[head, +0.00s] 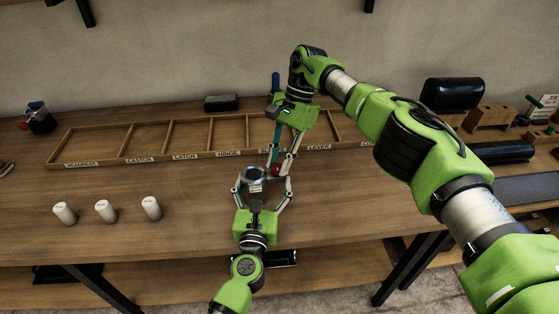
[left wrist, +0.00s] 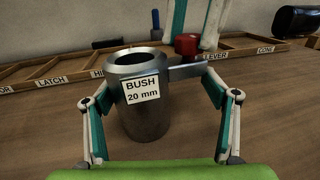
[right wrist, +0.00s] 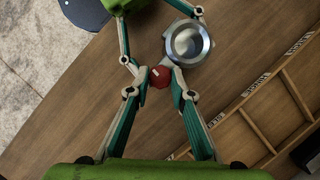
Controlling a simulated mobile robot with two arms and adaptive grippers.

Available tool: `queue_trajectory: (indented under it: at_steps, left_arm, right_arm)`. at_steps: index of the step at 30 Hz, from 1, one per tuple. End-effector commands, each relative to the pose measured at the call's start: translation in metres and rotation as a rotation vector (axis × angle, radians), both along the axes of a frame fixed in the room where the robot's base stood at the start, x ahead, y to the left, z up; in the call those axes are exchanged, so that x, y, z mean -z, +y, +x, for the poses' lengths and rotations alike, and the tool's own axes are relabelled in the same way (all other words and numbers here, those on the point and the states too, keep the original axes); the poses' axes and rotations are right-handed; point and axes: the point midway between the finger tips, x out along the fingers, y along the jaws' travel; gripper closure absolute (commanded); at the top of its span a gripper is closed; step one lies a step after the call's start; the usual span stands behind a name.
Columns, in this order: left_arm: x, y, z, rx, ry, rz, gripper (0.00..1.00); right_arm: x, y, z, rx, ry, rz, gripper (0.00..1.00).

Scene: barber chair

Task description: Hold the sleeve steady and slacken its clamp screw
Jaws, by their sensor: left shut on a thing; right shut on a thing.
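The sleeve (head: 254,174) is a grey metal cylinder, upright on the table. The left wrist view shows its hollow top and "BUSH 20 mm" label (left wrist: 142,88), with a flat metal lug (left wrist: 190,71) out to the right. My left gripper (head: 262,186) is shut on the sleeve, one finger on each side. The clamp screw has a red knob (right wrist: 161,77) beside the sleeve, also in the left wrist view (left wrist: 187,44). My right gripper (right wrist: 159,74) reaches down from above and is shut on the red knob. The screw's shank is hidden.
A wooden tray (head: 62,164) with labelled compartments lies behind the sleeve. Three white cylinders (head: 106,211) stand at left. A black block (head: 221,102) stands behind the tray. Wooden blocks (head: 490,116) and black rolls (head: 453,93) are at right. The table's front edge is close to my left gripper.

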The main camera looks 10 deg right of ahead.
Motion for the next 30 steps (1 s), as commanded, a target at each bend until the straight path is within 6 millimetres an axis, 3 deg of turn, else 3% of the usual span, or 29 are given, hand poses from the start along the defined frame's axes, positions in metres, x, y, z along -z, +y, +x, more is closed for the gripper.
queue_trajectory:
  at_steps: [2,3,4,17,30]
  left_arm:
    - [0.002,0.001,0.0,-0.003,0.003,0.001,0.52]
    - [0.002,0.001,0.0,-0.003,0.003,0.001,0.52]
    - [0.002,0.001,0.0,-0.003,0.003,0.001,0.52]
    - [0.002,0.001,0.0,-0.002,0.003,0.001,0.52]
    - [0.002,0.001,0.0,-0.001,0.003,0.0,0.52]
  right_arm:
    - [0.0,-0.002,0.001,0.003,-0.003,-0.003,1.0]
    - [0.0,-0.002,0.001,0.003,-0.002,-0.002,0.69]
    - [0.0,-0.002,0.001,0.003,-0.002,-0.002,0.62]
    - [-0.007,-0.001,0.0,0.001,-0.001,0.0,0.62]
    - [-0.084,-0.001,0.001,0.002,-0.004,-0.001,0.62]
